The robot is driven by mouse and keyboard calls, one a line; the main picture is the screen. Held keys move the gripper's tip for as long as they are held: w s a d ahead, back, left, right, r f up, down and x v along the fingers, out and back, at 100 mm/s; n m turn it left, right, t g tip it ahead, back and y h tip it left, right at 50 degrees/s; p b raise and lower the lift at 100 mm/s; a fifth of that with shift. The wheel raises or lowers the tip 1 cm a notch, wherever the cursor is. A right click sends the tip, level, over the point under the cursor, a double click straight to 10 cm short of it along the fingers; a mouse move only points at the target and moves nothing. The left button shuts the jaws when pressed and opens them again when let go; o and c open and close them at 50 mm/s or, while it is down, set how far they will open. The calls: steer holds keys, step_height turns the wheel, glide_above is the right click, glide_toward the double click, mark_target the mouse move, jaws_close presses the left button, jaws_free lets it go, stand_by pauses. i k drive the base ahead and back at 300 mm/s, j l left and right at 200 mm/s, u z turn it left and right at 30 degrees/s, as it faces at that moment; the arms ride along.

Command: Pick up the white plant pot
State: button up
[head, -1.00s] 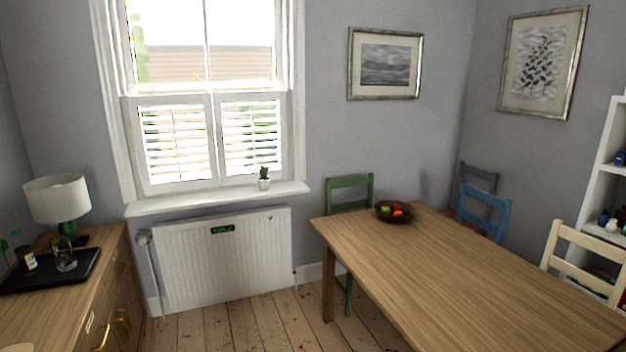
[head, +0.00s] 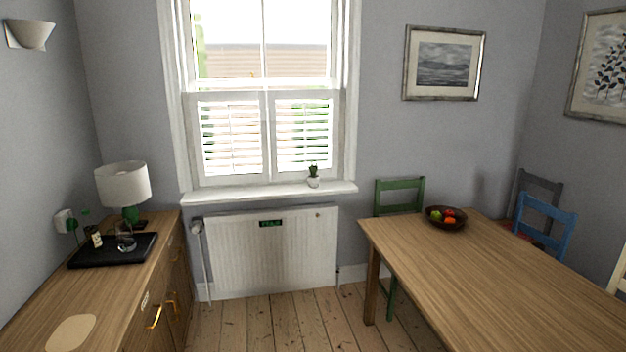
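A small white plant pot (head: 313,182) with a green cactus-like plant (head: 313,169) stands upright on the white window sill (head: 270,192), towards its right end. The sill is above a white radiator (head: 270,255) on the far wall. My gripper is not in the head view, so its state does not show.
A wooden sideboard (head: 95,300) runs along the left wall, with a lamp (head: 123,185) and a black tray (head: 88,255). A wooden table (head: 500,285), holding a fruit bowl (head: 446,223), fills the right, with a green chair (head: 398,190) behind it. Bare floorboards (head: 290,325) lie between.

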mark_target(313, 179)
steer(key=i+u, duration=0.35)
steer(key=i, duration=3.05)
steer(key=i+u, duration=0.15)
steer(key=i, duration=0.5)
steer(key=i+l+u, duration=0.15)
steer(key=i, duration=0.5)
